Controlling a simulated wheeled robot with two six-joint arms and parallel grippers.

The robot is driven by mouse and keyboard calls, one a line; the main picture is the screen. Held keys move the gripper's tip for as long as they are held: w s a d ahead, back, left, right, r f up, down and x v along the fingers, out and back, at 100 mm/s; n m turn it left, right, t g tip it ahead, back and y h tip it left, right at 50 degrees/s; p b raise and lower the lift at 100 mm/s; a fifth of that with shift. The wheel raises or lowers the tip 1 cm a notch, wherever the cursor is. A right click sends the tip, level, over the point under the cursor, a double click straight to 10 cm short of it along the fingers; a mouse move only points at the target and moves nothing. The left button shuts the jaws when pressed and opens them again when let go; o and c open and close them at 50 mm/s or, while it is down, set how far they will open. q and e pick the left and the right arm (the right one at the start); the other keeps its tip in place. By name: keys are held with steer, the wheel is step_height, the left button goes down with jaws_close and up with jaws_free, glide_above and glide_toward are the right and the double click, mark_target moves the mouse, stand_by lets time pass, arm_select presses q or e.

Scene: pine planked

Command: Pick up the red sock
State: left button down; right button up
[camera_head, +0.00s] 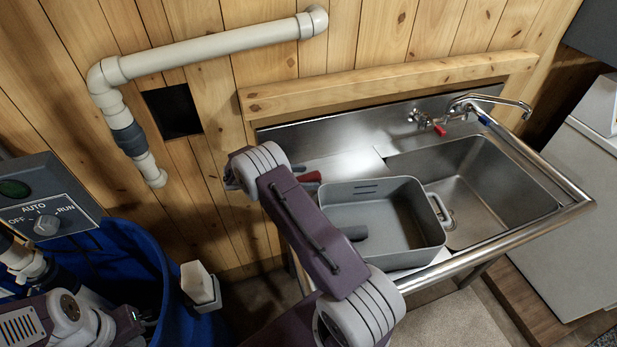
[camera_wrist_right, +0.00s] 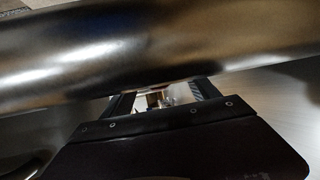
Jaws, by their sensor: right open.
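A small red patch (camera_head: 309,177) shows in the head view beside my right arm, at the left end of the sink's drainboard. My arm partly hides it, and I cannot tell whether it is the red sock. My right gripper (camera_wrist_right: 164,98) is open in the wrist view, with its two fingers apart. A large shiny dark tube (camera_wrist_right: 150,45) crosses close in front of the fingertips. Something small and pale shows between the fingers, too small to name. No sock is clear in the wrist view. My left arm is at the lower left of the head view, its fingers not visible.
A grey tub (camera_head: 410,257) with a handle stands on the sink, left of its steel basin (camera_head: 507,190). A round front rail (camera_head: 490,252) edges the sink. A blue bin (camera_head: 150,262) and a switch box (camera_head: 45,205) stand at left. A pipe (camera_head: 215,45) runs along the wall.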

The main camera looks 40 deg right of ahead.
steer(key=c, duration=1.5)
steer(key=shift+o, duration=0.2)
steer(key=shift+r, duration=0.1)
